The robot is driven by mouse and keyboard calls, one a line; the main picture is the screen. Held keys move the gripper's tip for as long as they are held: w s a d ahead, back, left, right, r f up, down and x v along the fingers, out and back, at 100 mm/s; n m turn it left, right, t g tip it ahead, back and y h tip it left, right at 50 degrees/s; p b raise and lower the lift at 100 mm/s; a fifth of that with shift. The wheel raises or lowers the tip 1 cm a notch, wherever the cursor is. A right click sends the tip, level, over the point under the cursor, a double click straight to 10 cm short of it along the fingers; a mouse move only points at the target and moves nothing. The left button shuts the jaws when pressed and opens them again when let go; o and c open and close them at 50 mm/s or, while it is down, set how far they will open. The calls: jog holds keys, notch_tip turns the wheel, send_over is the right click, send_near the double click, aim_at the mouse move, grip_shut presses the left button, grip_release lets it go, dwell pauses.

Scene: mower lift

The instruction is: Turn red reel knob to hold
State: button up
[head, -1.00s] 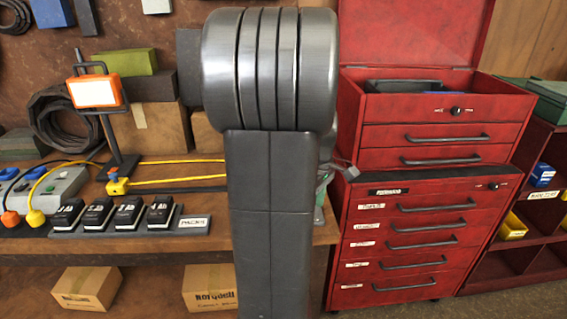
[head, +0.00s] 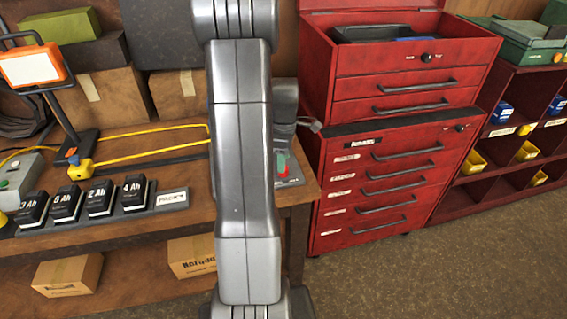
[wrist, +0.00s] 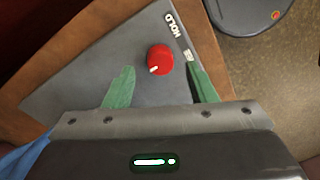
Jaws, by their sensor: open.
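The red reel knob (wrist: 160,59) is on a grey panel (wrist: 75,88), with its white pointer mark toward the lower left of the wrist view. A white HOLD label (wrist: 173,25) is printed above it, and a second small label, too small to read, is to its right. My gripper (wrist: 159,64) has its green fingers apart, one on each side of the knob. I cannot tell whether either finger touches it. In the head view my arm hides most of this area; a bit of the grey panel (head: 291,180) shows beside it.
The panel lies at the right end of the wooden workbench (head: 200,212). Black battery packs (head: 100,197) and a yellow cable (head: 150,145) are to the left. A red tool chest (head: 385,190) stands close on the right, with a red shelf (head: 515,150) beyond. Open floor lies at lower right.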

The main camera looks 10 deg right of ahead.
jog(key=shift+s+f, duration=0.1)
jog(key=shift+f, duration=1.3)
jog(key=shift+c, duration=0.4)
jog(key=c, duration=0.9)
